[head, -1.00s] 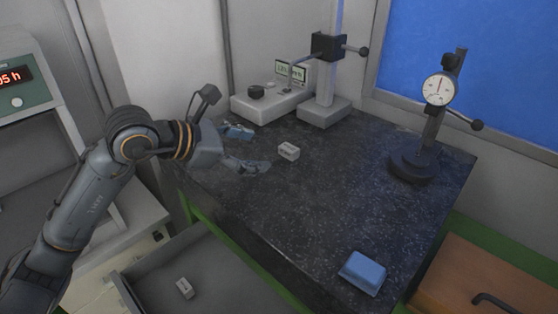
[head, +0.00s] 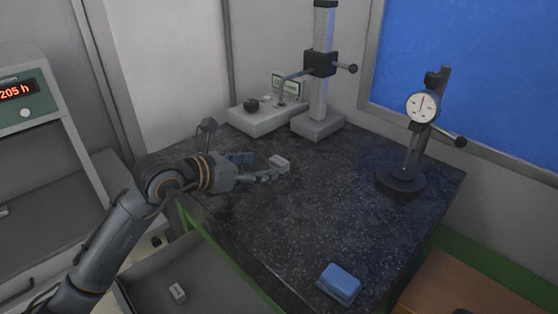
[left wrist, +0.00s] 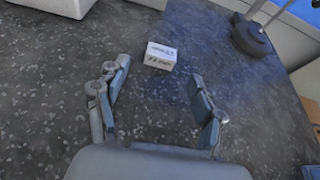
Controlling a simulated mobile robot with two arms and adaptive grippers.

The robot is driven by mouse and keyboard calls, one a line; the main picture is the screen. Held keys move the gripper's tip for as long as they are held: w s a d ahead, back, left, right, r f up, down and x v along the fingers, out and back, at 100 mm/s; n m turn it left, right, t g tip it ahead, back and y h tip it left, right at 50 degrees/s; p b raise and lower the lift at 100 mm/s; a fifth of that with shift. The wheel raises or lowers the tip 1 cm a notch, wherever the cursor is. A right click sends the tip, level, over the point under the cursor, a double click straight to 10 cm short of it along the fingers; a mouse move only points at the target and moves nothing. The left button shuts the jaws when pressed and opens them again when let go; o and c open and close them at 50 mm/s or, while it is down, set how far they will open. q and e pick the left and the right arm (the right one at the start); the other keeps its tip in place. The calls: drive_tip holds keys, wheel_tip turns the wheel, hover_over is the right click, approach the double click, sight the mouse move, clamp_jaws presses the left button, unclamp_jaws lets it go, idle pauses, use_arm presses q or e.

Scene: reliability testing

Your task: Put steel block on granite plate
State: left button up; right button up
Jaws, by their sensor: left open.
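A small light-grey steel block (head: 280,162) with dark markings rests on the dark speckled granite plate (head: 300,215), toward its back left. It also shows in the left wrist view (left wrist: 160,56). A similar small block (head: 178,292) lies in the grey drawer below the plate's left edge. My left gripper (head: 266,172) is open, low over the granite plate. Its fingers (left wrist: 160,76) point at the block on the plate; the block sits just beyond the fingertips, between their lines. No contact can be made out. My right gripper is not in view.
A height-gauge stand (head: 318,124) and a grey instrument box (head: 255,117) stand behind the block. A dial-gauge stand (head: 402,182) is at the right, and a blue block (head: 340,283) lies at the front. The middle of the plate is clear.

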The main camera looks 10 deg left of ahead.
sight(276, 161)
use_arm(q)
drive_tip(key=p+x, duration=0.1)
drive_tip(key=x, duration=0.1)
drive_tip(key=p+x, duration=0.1)
drive_tip(key=shift+w+d+r, duration=0.2)
drive_tip(key=shift+w+d, duration=0.05)
drive_tip(key=shift+w, duration=0.2)
drive_tip(key=shift+w+d+f, duration=0.3)
drive_tip(key=shift+w, duration=0.05)
drive_tip(key=shift+a, duration=0.1)
drive_tip(key=c, duration=0.3)
clamp_jaws()
